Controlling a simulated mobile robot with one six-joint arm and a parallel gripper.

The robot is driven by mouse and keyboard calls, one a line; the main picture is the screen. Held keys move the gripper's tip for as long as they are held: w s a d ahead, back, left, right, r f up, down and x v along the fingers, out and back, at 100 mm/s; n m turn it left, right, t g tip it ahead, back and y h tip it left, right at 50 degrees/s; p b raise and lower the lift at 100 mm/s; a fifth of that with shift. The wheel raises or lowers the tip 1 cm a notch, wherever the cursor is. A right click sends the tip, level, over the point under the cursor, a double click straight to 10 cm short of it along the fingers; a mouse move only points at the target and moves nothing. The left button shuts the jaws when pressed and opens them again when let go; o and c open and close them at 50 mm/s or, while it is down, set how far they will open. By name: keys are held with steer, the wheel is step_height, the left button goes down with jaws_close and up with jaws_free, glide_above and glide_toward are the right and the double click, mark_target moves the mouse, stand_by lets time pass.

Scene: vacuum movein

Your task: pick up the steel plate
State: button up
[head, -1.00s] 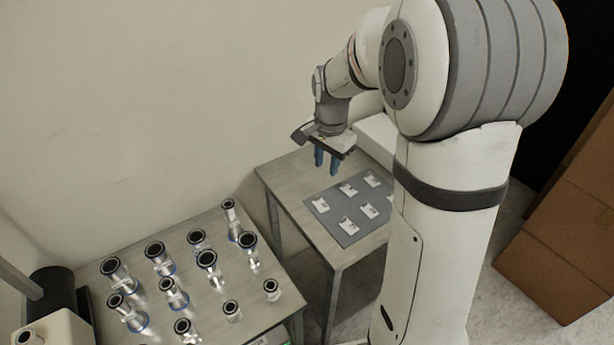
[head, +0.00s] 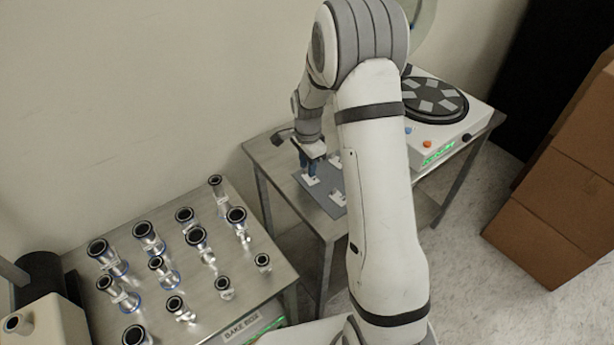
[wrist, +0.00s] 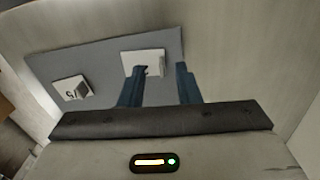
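Several small white blocks with dark marks lie on a grey mat (head: 322,196) on the back table; arm and fingers hide parts of them. In the wrist view, the left block (wrist: 66,86) carries a small grey square piece (wrist: 82,90), perhaps a steel plate. My gripper (head: 309,172) points down over the mat's near-left block (head: 312,182). In the wrist view, my gripper's (wrist: 161,68) blue fingers are apart. The left fingertip overlaps the middle block (wrist: 143,58), and the right one is beside its right edge. I cannot tell whether they touch it or if a plate lies between them.
A white machine (head: 448,118) with a black round disc (head: 433,97) stands right of the mat on the same table. The front-left table (head: 205,262) is crowded with upright metal fittings. Cardboard boxes (head: 555,190) stand at right. A wall is behind.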

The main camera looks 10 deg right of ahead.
steer(key=shift+f, duration=0.3)
steer(key=shift+c, duration=0.3)
jaws_close()
